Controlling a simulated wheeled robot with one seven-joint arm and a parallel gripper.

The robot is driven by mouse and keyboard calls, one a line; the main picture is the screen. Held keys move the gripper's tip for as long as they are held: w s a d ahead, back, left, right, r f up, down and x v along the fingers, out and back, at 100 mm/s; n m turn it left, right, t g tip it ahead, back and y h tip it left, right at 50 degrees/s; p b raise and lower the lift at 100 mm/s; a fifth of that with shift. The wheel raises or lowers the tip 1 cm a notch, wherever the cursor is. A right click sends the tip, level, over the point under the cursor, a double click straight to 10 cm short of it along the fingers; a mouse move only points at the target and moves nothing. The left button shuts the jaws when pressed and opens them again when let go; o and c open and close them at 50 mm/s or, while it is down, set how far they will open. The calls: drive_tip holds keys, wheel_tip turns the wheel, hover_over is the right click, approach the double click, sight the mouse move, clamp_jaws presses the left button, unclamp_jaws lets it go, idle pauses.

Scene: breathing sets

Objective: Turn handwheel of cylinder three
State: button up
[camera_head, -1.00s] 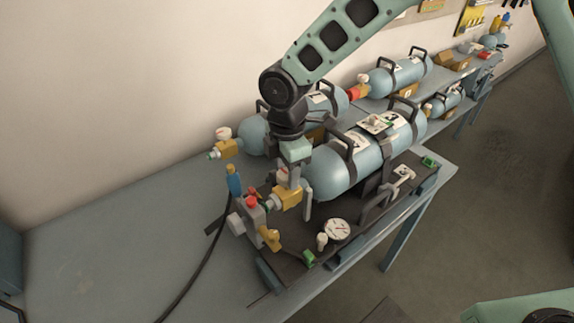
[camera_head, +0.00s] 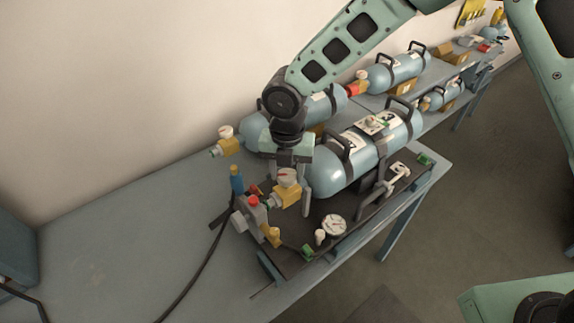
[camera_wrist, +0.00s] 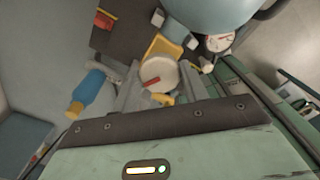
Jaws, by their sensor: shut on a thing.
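The nearest large blue cylinder (camera_head: 345,165) lies on a dark board (camera_head: 288,236) on the bench, its valve end to the left. Its yellow valve (camera_head: 286,196) carries a white round handwheel (camera_head: 288,176) with a red mark. My gripper (camera_head: 288,188) comes down from above with one finger on each side of this handwheel and is shut on it. In the wrist view the handwheel (camera_wrist: 160,74) sits between the two fingers, its red mark facing the camera. I cannot read a number on the cylinder.
A black hose (camera_head: 207,262) runs over the bench. Other cylinders (camera_head: 397,70) lie behind.

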sight(287, 174)
drive_tip(key=n+p, duration=0.2)
drive_tip(key=n, duration=0.4)
drive_tip(key=shift+r+p, duration=0.1)
drive_tip(key=shift+p, duration=0.25)
drive_tip(key=shift+w, duration=0.1)
drive_tip(key=o, duration=1)
wheel_tip(287, 174, up, 17)
drive_tip(key=b, duration=0.4)
drive_tip(key=shift+r, duration=0.15)
